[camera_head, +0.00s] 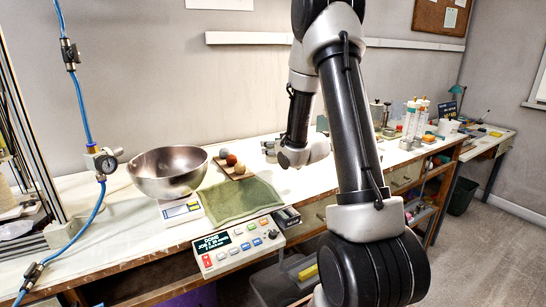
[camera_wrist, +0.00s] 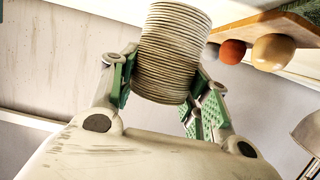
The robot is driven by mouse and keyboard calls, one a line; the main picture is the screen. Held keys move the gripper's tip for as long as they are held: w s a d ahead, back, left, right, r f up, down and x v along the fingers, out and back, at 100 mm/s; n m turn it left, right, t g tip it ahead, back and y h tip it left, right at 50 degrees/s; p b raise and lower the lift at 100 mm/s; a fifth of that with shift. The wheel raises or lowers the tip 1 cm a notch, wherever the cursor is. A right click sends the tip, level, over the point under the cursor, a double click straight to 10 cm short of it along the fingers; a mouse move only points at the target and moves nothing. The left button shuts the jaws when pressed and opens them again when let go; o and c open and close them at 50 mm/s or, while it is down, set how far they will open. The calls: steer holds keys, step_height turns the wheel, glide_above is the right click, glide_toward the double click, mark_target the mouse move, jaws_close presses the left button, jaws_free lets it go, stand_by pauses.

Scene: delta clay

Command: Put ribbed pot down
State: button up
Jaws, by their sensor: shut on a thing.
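The ribbed pot (camera_wrist: 172,50) is a cream cylinder with close rings around it. It shows at the top middle of the wrist view. My gripper (camera_wrist: 166,88) has its green-padded fingers on both sides of the pot and is shut on it. In the head view my arm's wrist is over the bench (camera_head: 135,222), to the right of the green cloth. I cannot tell whether the pot touches the bench.
A steel bowl (camera_head: 168,172) sits on a small scale (camera_head: 182,212) at the left. A green cloth (camera_head: 240,201) lies beside it, with a board of clay balls (camera_head: 231,160) behind. A control box (camera_head: 238,246) is at the front edge. Bottles (camera_head: 411,118) stand farther right.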

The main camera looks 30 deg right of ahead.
step_height(320, 180, up, 6)
steer(key=s+d+m+h, duration=0.3)
steer(key=d+h, duration=0.1)
steer(key=d, duration=0.1)
steer(key=shift+m+g+h, duration=0.3)
steer(key=shift+m+h, duration=0.1)
steer(key=a+f, duration=0.2)
steer(key=a, duration=0.5)
steer(key=s+a+f, duration=0.1)
steer(key=a+f, duration=0.1)
steer(key=a, duration=0.5)
steer(key=a+f, duration=0.2)
steer(key=a, duration=0.6)
steer(key=shift+s, duration=0.4)
